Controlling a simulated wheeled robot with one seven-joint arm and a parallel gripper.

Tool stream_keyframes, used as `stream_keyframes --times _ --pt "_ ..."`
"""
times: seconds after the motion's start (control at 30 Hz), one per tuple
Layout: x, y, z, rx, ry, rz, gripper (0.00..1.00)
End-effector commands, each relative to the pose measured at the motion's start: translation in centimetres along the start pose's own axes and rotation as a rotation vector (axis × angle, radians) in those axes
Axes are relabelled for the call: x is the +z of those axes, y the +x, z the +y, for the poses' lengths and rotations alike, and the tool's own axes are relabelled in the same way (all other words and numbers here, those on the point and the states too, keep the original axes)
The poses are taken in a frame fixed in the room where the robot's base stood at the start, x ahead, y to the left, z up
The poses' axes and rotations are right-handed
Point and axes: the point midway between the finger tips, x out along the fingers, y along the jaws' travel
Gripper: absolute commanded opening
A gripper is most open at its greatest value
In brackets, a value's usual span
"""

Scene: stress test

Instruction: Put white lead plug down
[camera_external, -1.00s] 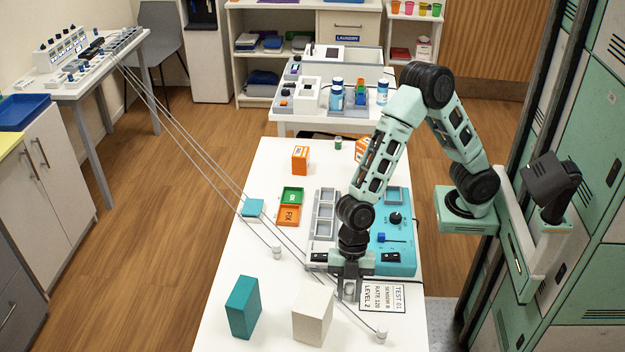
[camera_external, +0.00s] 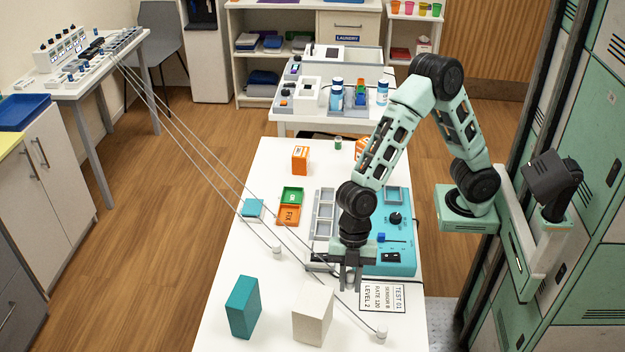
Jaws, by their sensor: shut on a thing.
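My gripper (camera_external: 350,287) points down above the white table, in front of the grey and teal panel (camera_external: 398,262) and left of the printed test card (camera_external: 383,297). It is shut on what looks like a white lead plug, mostly hidden between the fingers. A thin grey lead runs to the gripper from the far left table. Two other white plugs on leads stand on the table: one (camera_external: 277,252) left of the panel, one (camera_external: 381,334) near the front right. I cannot tell whether the held plug touches the table.
A white block (camera_external: 312,314) and a teal block (camera_external: 242,307) stand at the front, left of my gripper. Green (camera_external: 291,195) and orange (camera_external: 288,215) trays lie left of the panel. The leads cross the table's left side. Bare table shows between the blocks and the trays.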

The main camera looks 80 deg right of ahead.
Motion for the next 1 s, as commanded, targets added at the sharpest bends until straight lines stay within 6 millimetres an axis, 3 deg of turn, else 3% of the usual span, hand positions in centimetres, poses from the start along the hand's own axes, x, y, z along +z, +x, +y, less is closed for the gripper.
stream_keyframes --times 0.1,0.37,0.7,1.0 --pt "-1.0 -2.4 0.1 0.004 0.0 0.001 0.0" --pt "-2.8 -5.7 0.4 -0.004 -0.005 0.003 0.0" --pt "-8.5 -9.9 3.6 -0.042 -0.059 0.018 0.0" --pt "-13.4 -12.2 6.4 -0.068 -0.129 0.012 0.0"
